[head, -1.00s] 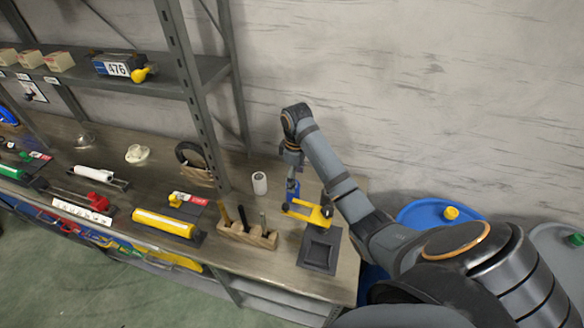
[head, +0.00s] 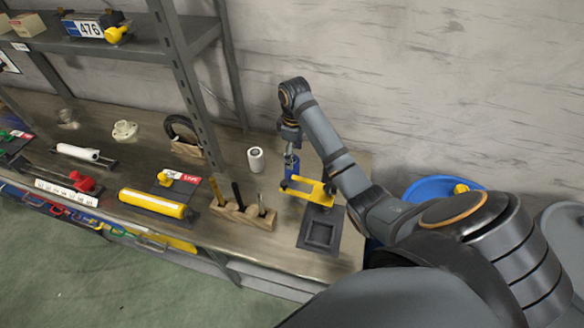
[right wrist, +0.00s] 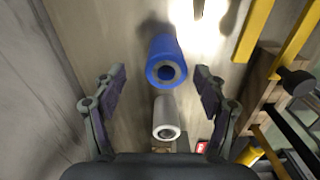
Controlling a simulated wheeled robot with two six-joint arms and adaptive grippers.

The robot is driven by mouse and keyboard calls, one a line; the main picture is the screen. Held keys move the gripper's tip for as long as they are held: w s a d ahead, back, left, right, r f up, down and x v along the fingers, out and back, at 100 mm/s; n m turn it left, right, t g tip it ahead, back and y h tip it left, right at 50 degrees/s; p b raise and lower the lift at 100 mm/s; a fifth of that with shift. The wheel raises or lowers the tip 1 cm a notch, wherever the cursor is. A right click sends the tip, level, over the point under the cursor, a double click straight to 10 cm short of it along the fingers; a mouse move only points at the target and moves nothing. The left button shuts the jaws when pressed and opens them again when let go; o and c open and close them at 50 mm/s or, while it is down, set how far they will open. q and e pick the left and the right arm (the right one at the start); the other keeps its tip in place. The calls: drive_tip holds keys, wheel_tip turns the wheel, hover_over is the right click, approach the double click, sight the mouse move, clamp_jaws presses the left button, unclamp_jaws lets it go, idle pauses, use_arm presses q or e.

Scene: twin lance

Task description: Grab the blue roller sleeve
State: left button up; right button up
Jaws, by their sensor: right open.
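The blue roller sleeve (head: 291,169) stands upright on the bench in the head view, partly hidden by my right gripper (head: 290,152) and beside a yellow frame. In the right wrist view the blue roller sleeve (right wrist: 164,60) shows its round, hollow end. It lies between the two spread fingers of my right gripper (right wrist: 159,74), a little beyond their tips, with a gap on both sides. The right gripper is open and empty. My left gripper is not in view.
A white sleeve (head: 256,160) stands close by on the bench; it also shows in the wrist view (right wrist: 166,118). A yellow frame (head: 309,190), a dark square tray (head: 320,232) and a wooden tool block (head: 244,213) are nearby. A shelf post (head: 190,90) rises to the left.

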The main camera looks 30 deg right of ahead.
sight(288, 173)
drive_tip(key=f+b, duration=0.2)
drive_tip(key=f, duration=0.1)
drive_tip(key=f+b, duration=0.1)
drive_tip(key=shift+s+a+f, duration=0.2)
drive_tip(key=shift+a+f, duration=0.15)
drive_tip(key=shift+a, duration=0.05)
drive_tip(key=shift+w+f, duration=0.1)
drive_tip(key=shift+f, duration=0.05)
drive_tip(key=shift+c, duration=1.3)
drive_tip(key=c, duration=1.1)
